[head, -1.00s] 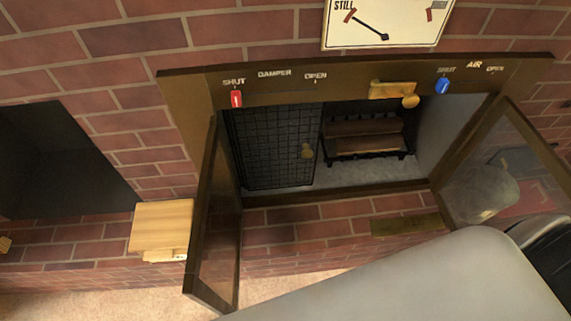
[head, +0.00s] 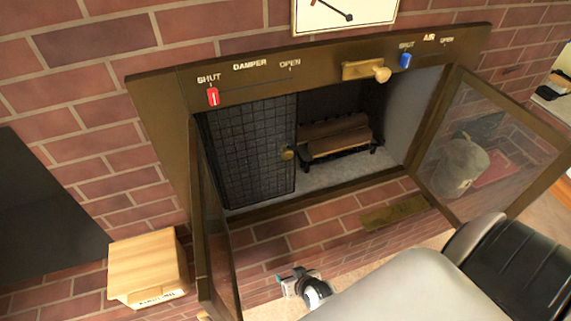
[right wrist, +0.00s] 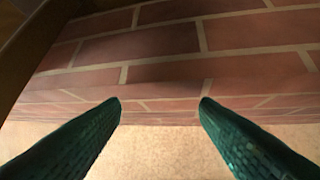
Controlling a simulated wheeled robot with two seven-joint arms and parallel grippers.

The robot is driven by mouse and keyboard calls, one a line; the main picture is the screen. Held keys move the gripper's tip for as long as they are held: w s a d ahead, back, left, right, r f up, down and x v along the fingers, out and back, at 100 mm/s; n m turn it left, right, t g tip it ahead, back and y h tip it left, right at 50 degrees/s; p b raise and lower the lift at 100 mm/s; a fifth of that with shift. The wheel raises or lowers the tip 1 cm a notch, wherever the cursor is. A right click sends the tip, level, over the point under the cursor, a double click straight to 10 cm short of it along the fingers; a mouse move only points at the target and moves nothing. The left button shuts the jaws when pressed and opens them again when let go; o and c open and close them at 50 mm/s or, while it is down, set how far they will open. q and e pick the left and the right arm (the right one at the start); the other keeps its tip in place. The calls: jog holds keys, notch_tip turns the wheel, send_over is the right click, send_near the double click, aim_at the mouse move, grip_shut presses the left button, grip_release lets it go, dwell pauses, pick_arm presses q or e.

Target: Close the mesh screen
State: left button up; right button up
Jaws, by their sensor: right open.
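The mesh screen (head: 250,150) is a black grid panel with a small brass knob (head: 287,153) at its right edge. It covers the left part of the firebox opening. The right part is uncovered, showing logs (head: 335,138) on a grate. My right gripper (head: 300,279) is low in front of the brick below the firebox, apart from the screen and its knob. In the right wrist view its green fingers (right wrist: 160,103) are spread and empty, facing bricks. My left gripper is not in view.
Framed glass doors stand swung out on the left (head: 212,225) and right (head: 490,145) of the opening. A wooden box (head: 145,265) sticks out at lower left. A red damper slider (head: 213,97), brass knob (head: 381,74) and blue air slider (head: 405,60) line the top frame.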

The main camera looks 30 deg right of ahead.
jog(key=w+d+r+m+t+b, duration=0.25)
jog(key=w+r+b, duration=0.2)
jog(key=w, duration=0.35)
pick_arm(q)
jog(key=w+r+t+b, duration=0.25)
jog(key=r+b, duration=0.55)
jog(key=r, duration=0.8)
pick_arm(e)
jog(key=m+t+h, duration=0.5)
jog(key=t, duration=0.2)
send_near(288, 157)
jog(key=b+x, duration=0.2)
jog(key=x, duration=0.8)
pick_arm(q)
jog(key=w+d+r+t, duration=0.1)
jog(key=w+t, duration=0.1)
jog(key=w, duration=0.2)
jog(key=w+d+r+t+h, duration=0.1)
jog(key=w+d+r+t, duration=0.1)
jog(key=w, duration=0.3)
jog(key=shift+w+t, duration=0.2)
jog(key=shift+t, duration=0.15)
pick_arm(e)
jog(key=shift+w+d+r, duration=0.1)
jog(key=shift+w, duration=0.15)
jog(key=shift+c, duration=0.4)
jog(key=shift+y, duration=0.4)
grip_shut()
